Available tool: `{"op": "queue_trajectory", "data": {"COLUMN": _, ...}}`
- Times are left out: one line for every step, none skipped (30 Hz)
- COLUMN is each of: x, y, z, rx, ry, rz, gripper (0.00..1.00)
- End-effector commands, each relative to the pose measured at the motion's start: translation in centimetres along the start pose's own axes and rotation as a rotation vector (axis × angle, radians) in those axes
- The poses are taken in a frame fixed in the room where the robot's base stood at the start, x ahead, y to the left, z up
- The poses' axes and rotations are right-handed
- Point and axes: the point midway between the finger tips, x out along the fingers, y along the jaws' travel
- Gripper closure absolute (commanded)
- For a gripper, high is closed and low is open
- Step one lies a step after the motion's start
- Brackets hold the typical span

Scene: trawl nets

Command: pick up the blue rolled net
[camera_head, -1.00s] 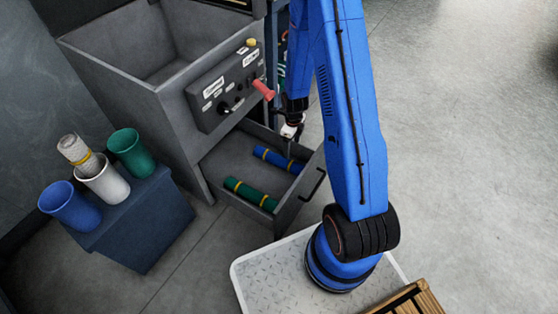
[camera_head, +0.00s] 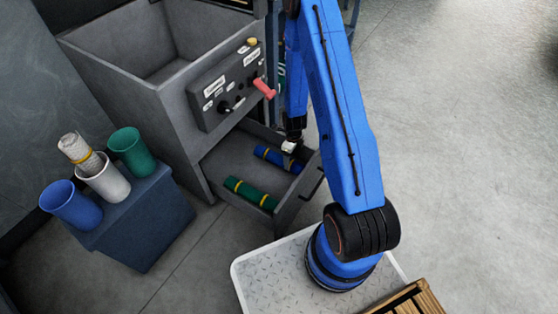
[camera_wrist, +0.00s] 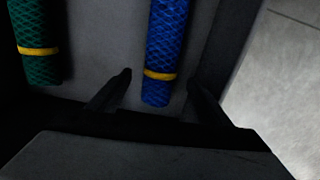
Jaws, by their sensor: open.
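The blue rolled net (camera_head: 268,154) with a yellow band lies in the open drawer (camera_head: 285,217), towards its back right. In the wrist view the blue rolled net (camera_wrist: 166,45) runs up the picture, its near end between the fingers. My gripper (camera_head: 290,150) is over that end of the net in the head view. In the wrist view my gripper (camera_wrist: 160,82) is open, one dark finger on each side of the net, with a gap visible on both sides. The far end of the net is cut off in the wrist view.
A green rolled net (camera_head: 250,193) lies beside the blue one in the drawer; it also shows in the wrist view (camera_wrist: 40,45). Drawer walls stand close around. A control panel (camera_head: 227,90) with a red handle (camera_head: 264,88) is above. Blue, white and green cups stand at left.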

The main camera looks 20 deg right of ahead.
Motion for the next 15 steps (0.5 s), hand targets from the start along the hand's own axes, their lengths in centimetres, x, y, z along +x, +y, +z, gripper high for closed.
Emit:
{"op": "queue_trajectory", "data": {"x": 0.7, "y": 0.0, "z": -0.1, "rx": 0.0, "ry": 0.002, "rz": 0.002, "gripper": 0.28}}
{"op": "queue_trajectory", "data": {"x": 1.1, "y": 0.0, "z": -0.1, "rx": 0.0, "ry": 0.002, "rz": 0.002, "gripper": 0.28}}
{"op": "queue_trajectory", "data": {"x": 1.6, "y": 0.0, "z": -0.2, "rx": 0.0, "ry": 0.003, "rz": 0.002, "gripper": 0.28}}
{"op": "queue_trajectory", "data": {"x": 2.0, "y": 0.0, "z": -0.2, "rx": 0.0, "ry": 0.003, "rz": 0.003, "gripper": 0.28}}
{"op": "queue_trajectory", "data": {"x": 2.3, "y": 0.0, "z": -0.2, "rx": 0.0, "ry": 0.003, "rz": 0.002, "gripper": 0.28}}
{"op": "queue_trajectory", "data": {"x": 2.8, "y": -0.1, "z": -0.2, "rx": 0.0, "ry": 0.002, "rz": 0.001, "gripper": 0.28}}
{"op": "queue_trajectory", "data": {"x": 3.1, "y": -0.1, "z": -0.2, "rx": 0.0, "ry": 0.001, "rz": 0.001, "gripper": 0.28}}
{"op": "queue_trajectory", "data": {"x": 3.4, "y": -0.1, "z": -0.2, "rx": 0.0, "ry": 0.001, "rz": 0.001, "gripper": 0.28}}
{"op": "queue_trajectory", "data": {"x": 3.7, "y": -0.1, "z": -0.2, "rx": 0.0, "ry": 0.001, "rz": 0.001, "gripper": 0.28}}
{"op": "queue_trajectory", "data": {"x": 3.9, "y": -0.1, "z": -0.2, "rx": 0.0, "ry": 0.001, "rz": 0.001, "gripper": 0.28}}
{"op": "queue_trajectory", "data": {"x": 4.0, "y": -0.1, "z": -0.2, "rx": 0.0, "ry": 0.001, "rz": 0.001, "gripper": 0.28}}
{"op": "queue_trajectory", "data": {"x": 4.2, "y": -0.1, "z": -0.2, "rx": 0.0, "ry": 0.001, "rz": 0.001, "gripper": 0.28}}
{"op": "queue_trajectory", "data": {"x": 4.2, "y": -0.1, "z": -0.2, "rx": 0.0, "ry": 0.001, "rz": 0.0, "gripper": 0.28}}
{"op": "queue_trajectory", "data": {"x": 4.3, "y": -0.1, "z": -0.2, "rx": 0.0, "ry": 0.001, "rz": 0.0, "gripper": 0.28}}
{"op": "queue_trajectory", "data": {"x": 4.3, "y": -0.1, "z": -0.2, "rx": 0.0, "ry": 0.001, "rz": 0.0, "gripper": 0.28}}
